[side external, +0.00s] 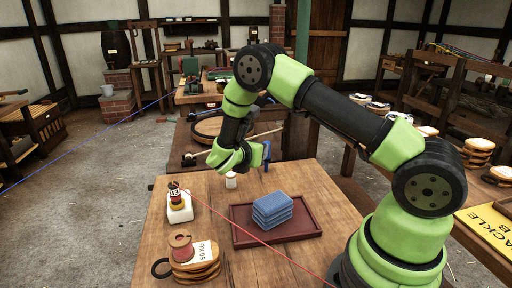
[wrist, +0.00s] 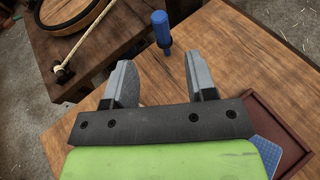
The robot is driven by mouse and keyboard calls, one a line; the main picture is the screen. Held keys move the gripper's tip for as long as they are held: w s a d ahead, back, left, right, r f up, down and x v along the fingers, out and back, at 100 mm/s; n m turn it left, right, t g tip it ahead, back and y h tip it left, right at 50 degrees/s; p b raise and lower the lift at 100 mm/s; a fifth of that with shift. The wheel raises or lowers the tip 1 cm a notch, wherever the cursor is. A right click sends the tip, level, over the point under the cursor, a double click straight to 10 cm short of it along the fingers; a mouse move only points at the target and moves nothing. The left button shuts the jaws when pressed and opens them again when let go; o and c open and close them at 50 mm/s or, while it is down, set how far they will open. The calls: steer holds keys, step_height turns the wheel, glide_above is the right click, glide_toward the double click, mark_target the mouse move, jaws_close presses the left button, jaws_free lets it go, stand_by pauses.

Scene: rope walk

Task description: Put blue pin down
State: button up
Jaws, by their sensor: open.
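The blue pin (wrist: 161,32) stands upright near the far edge of the wooden table (wrist: 215,45), just beyond my fingertips in the wrist view. My gripper (wrist: 160,70) is open, with nothing between its two grey fingers. In the side external view the blue pin (side external: 267,154) shows right beside my gripper (side external: 256,152), at the table's back edge. I cannot tell there whether its foot touches the table.
A dark red tray (side external: 243,239) with folded blue cloth (side external: 271,211) lies mid-table. A red cord (side external: 228,220) crosses the table.

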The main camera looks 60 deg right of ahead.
steer(key=s+a+r+m+g+y, duration=0.25)
steer(key=s+r+m, duration=0.25)
steer(key=r+m, duration=0.3)
steer(key=s+a+r+m+t+y, duration=0.7)
steer(key=s+a+r+m+y, duration=0.5)
steer(key=s+a+m, duration=0.4)
steer(key=shift+s+a+y, duration=0.15)
steer(key=shift+s+y, duration=0.15)
steer(key=shift+y, duration=0.35)
